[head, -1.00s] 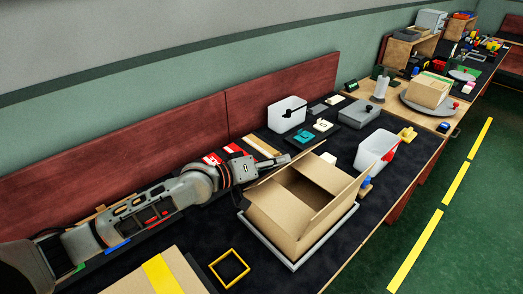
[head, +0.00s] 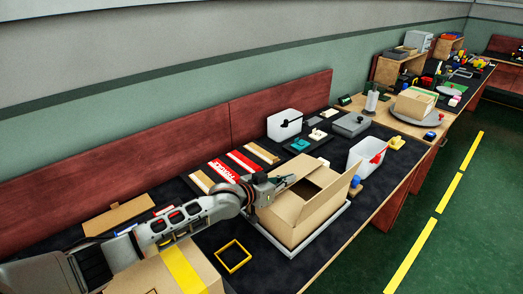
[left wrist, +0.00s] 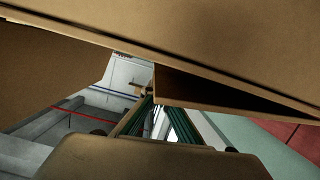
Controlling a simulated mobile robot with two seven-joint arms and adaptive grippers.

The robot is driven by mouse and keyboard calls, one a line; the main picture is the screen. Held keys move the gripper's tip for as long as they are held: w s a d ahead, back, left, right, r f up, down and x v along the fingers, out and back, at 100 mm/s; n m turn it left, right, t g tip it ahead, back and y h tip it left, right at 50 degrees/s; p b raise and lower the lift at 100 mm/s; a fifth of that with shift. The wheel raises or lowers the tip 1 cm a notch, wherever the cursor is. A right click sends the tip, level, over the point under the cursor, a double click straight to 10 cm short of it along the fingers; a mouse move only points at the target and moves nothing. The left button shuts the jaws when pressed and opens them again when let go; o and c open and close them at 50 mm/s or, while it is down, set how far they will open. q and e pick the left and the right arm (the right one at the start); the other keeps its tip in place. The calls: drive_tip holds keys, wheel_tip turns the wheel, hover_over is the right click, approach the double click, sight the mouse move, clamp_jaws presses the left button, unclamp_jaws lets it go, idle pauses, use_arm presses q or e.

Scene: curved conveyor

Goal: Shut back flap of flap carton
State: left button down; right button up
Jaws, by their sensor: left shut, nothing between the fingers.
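The flap carton (head: 285,222) is a brown cardboard box on a grey tray (head: 318,241). In the head view, a flap on its right side stands up and slants. Only a narrow dark part of the opening shows. My left gripper (head: 289,181) is shut and empty at the carton's upper left, over its top edge. It hides part of the top, so I cannot tell the exact angle of the back flap or whether the fingers touch it. In the left wrist view, a cardboard panel (left wrist: 200,35) spans the top, very close. My right gripper is not in view.
A taped carton (head: 207,267) lies beneath my left arm, near a yellow square frame (head: 233,256). Behind the flap carton are a white bin (head: 284,125) and red-and-white packs (head: 243,162). Another white bin (head: 366,156) stands to its right. The wall runs along the back.

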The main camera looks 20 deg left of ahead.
use_arm(q)
drive_tip(key=shift+d+f, duration=0.1)
drive_tip(key=shift+f, duration=0.45)
drive_tip(key=shift+s+f, duration=0.1)
